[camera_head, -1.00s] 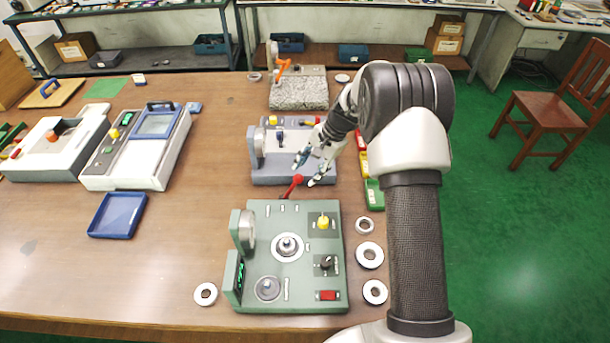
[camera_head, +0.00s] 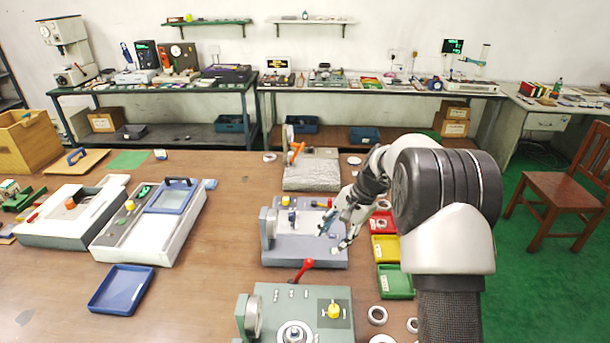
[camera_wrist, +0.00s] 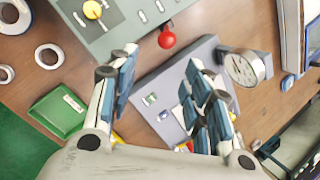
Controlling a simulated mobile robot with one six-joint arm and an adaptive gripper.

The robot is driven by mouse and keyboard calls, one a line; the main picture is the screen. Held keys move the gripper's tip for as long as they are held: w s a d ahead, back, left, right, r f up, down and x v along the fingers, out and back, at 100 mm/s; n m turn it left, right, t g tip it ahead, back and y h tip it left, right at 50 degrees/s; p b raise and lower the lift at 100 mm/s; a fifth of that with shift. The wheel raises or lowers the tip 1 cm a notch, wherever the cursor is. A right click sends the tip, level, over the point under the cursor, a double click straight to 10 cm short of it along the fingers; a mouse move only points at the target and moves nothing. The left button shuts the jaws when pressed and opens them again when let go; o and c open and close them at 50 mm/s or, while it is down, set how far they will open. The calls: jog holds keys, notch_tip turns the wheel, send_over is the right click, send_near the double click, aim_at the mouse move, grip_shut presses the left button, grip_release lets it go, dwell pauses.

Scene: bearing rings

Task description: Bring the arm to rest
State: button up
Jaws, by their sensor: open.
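My gripper (camera_head: 337,234) is above the near right part of the grey-blue measuring device (camera_head: 297,252) in the head view. In the wrist view its two blue-padded fingers (camera_wrist: 163,100) stand wide apart with nothing between them. The grey-blue device (camera_wrist: 163,78) lies behind the fingers there. My arm reaches in from the right side of the head view and hides part of the table's right edge.
A green device (camera_head: 268,298) with a red-knobbed lever (camera_head: 308,263) stands nearer. Red, yellow (camera_head: 385,248) and green bins (camera_head: 396,282) line the right side. Bearing rings (camera_head: 377,315) lie near them. A blue tray (camera_head: 121,290) sits left, with bare table (camera_head: 205,290) beside it.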

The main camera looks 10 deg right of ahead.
jog(key=s+a+r+n+t+h, duration=0.1)
jog(key=s+a+r+n, duration=0.1)
jog(key=s+r, duration=0.6)
jog(key=s+a+r+n+h, duration=0.1)
jog(key=s+r+n, duration=0.2)
jog(key=s+r, duration=0.45)
jog(key=s+n+t+h, duration=0.2)
jog(key=s+n, duration=0.3)
jog(key=s, duration=1.6)
jog(key=shift+r+n, duration=0.3)
jog(key=shift+r, duration=0.15)
